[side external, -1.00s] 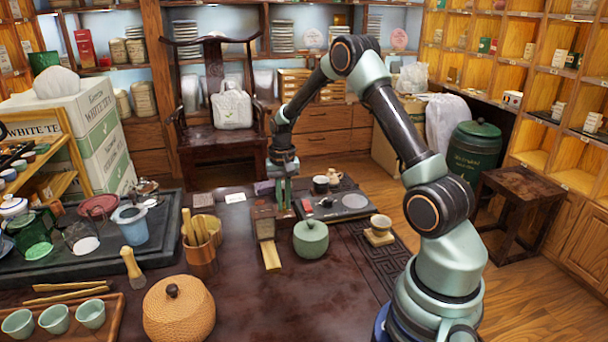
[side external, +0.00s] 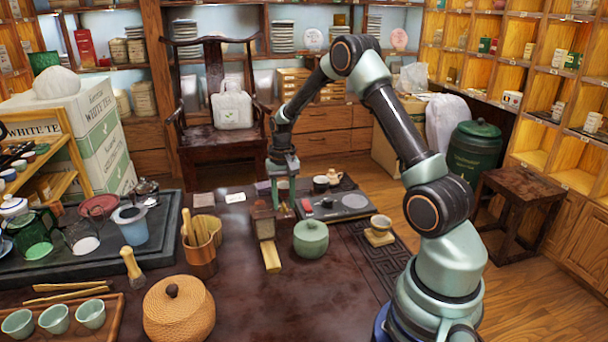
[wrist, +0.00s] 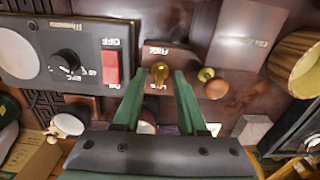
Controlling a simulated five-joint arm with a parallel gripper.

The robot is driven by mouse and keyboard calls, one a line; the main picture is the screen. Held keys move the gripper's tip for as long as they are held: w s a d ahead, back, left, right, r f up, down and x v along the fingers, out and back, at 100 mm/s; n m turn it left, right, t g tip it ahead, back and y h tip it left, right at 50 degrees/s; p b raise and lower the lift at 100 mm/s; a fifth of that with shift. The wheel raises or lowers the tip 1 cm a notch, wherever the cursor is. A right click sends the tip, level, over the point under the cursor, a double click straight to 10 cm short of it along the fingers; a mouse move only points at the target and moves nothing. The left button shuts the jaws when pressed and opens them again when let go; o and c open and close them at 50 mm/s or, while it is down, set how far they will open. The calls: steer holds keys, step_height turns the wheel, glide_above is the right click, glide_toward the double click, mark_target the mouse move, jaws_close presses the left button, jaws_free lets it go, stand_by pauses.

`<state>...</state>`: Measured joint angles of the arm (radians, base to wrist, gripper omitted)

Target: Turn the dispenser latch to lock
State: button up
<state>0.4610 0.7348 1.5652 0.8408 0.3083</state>
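A small brass piece that looks like the latch (wrist: 160,74) sits on a brown block with a pale upside-down label (wrist: 152,52), which seems to be the dispenser. In the side view, a small wooden box (side external: 263,222) stands just left of my gripper; I cannot tell whether it is that same block. My gripper (side external: 283,204) points down at the table. In the wrist view my gripper (wrist: 160,76) has its two green fingers apart, with the brass piece between their tips. I cannot tell whether either finger touches it.
A grey device with a dial and red switch (wrist: 110,67) lies close left of the fingers in the wrist view. A round copper knob (wrist: 215,89) and a wooden cup (wrist: 295,66) are to the right. A lidded green jar (side external: 310,240) stands nearby.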

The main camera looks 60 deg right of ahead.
mark_target(284, 204)
step_height(284, 204, up, 12)
stand_by(0.7)
steer(key=shift+r, duration=0.1)
steer(key=s+a+r+n+t, duration=0.2)
steer(key=s+a+r, duration=0.15)
steer(key=a, duration=0.25)
steer(key=s+a+r+n+t, duration=0.1)
steer(key=s+a+r+n, duration=0.1)
steer(key=a+r, duration=0.4)
steer(key=s+a+n+t, duration=0.2)
steer(key=s+a+n, duration=0.2)
steer(key=s+a, duration=0.4)
steer(key=shift+s+a+f+n+t, duration=0.15)
steer(key=shift+a+f+n+t, duration=0.15)
steer(key=shift+a+f+n, duration=0.15)
